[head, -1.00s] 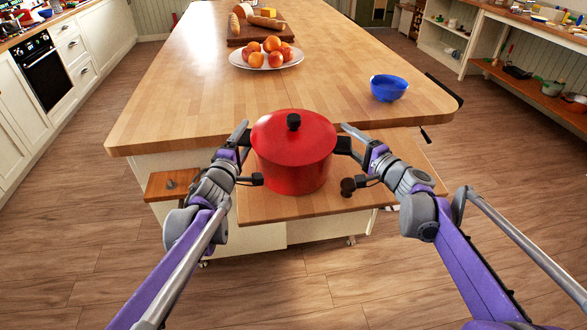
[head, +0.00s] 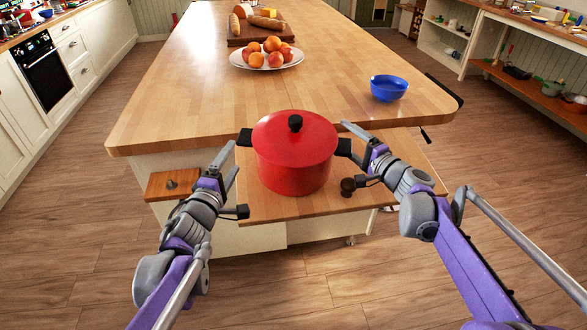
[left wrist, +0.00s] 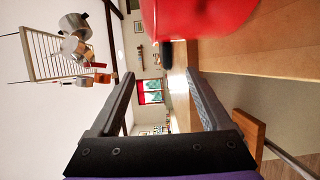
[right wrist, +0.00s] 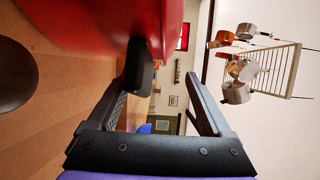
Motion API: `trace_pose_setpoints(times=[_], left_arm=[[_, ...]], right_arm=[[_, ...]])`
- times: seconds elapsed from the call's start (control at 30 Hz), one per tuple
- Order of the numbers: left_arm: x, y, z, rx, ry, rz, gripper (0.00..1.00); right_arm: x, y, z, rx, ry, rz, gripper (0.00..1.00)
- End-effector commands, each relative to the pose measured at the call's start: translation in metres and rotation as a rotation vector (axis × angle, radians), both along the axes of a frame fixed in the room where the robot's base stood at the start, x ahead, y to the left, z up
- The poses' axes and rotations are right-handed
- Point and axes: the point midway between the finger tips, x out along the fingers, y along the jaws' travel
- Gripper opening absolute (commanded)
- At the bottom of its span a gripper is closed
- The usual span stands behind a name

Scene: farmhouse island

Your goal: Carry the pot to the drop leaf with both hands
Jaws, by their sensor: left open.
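The red lidded pot (head: 292,160) stands upright on the lower wooden leaf (head: 400,192) at the island's near end. Its black left handle (head: 245,139) is bare. My left gripper (head: 230,163) is open and empty, just left of and nearer than that handle, apart from it. In the left wrist view the pot's red side (left wrist: 205,18) is at the top, beyond the open fingers. My right gripper (head: 352,138) is at the right handle (head: 343,147). In the right wrist view its fingers are spread, with the handle (right wrist: 138,66) close to the left finger.
A small wooden ledge (head: 172,183) juts out at left. A blue bowl (head: 388,88) and fruit plate (head: 240,60) stand farther back. The island top (head: 190,110) is clear at left.

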Motion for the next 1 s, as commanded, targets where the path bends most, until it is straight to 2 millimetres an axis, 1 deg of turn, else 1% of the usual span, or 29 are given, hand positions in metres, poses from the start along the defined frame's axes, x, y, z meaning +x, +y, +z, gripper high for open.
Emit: trace_pose_setpoints(times=[0.23,0.37,0.47,0.7,0.8,1.0], left_arm=[[0.000,0.000,0.000,0.000,0.000,0.000,0.81],[0.000,0.000,0.000,0.000,0.000,0.000,0.81],[0.000,0.000,0.000,0.000,0.000,0.000,0.81],[0.000,0.000,0.000,0.000,0.000,0.000,0.81],[0.000,0.000,0.000,0.000,0.000,0.000,0.81],[0.000,0.000,0.000,0.000,0.000,0.000,0.81]], right_arm=[[0.000,-0.001,-0.001,-0.001,0.000,-0.001,0.87],[-0.006,-0.007,0.000,-0.003,0.000,-0.003,0.87],[-0.018,-0.016,0.000,-0.003,0.000,-0.004,0.87],[-0.060,-0.048,0.000,-0.003,0.000,-0.005,0.87],[-0.074,-0.059,-0.001,-0.002,0.001,-0.005,0.87],[-0.092,-0.072,-0.001,-0.003,0.000,-0.003,0.87]])
